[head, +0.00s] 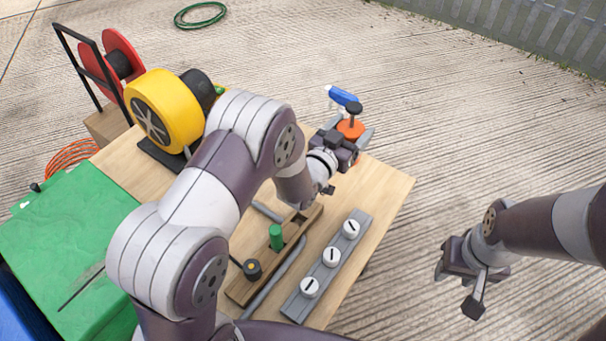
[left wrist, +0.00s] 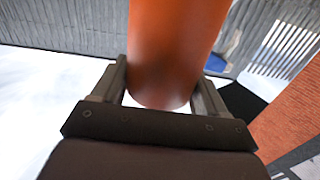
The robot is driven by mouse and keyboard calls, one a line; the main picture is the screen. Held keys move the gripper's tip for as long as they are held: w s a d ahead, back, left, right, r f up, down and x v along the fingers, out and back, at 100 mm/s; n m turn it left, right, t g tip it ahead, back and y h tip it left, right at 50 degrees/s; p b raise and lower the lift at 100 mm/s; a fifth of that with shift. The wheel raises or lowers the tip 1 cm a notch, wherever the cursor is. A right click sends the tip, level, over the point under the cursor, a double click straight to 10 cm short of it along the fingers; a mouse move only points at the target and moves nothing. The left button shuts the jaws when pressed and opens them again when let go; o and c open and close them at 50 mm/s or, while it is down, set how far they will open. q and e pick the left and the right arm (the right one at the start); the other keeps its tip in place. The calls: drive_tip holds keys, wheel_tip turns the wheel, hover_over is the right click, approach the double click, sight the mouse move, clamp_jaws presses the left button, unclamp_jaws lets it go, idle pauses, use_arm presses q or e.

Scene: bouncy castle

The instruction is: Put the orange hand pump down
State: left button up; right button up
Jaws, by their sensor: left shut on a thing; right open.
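The orange hand pump (head: 350,129) shows in the head view near the far right corner of the wooden table (head: 385,190), with a dark knob on top. In the left wrist view its orange body (left wrist: 172,55) fills the upper middle, between the two fingers. My left gripper (head: 362,138) is shut on the pump. I cannot tell whether the pump's base touches the tabletop. My right gripper (head: 455,285) is open and empty, to the right of the table, above the concrete ground.
A blue bottle-like thing (head: 343,96) shows just beyond the pump. A grey strip with three white round pieces (head: 331,257) and a wooden rack with a green peg (head: 276,237) lie on the table. A yellow blower (head: 165,110) stands at left. The table's right corner is bare.

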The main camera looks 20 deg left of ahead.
use_arm(q)
drive_tip(key=s+a+f+b, duration=0.1)
drive_tip(key=a+f+b, duration=0.1)
drive_tip(key=a+f, duration=0.8)
drive_tip(key=shift+s, duration=0.2)
drive_tip(key=shift+f+b, duration=0.1)
drive_tip(key=shift+b, duration=0.2)
drive_tip(key=o, duration=1.4)
drive_tip(key=p+v, duration=0.1)
drive_tip(key=v, duration=1.1)
drive_tip(key=shift+p, duration=0.3)
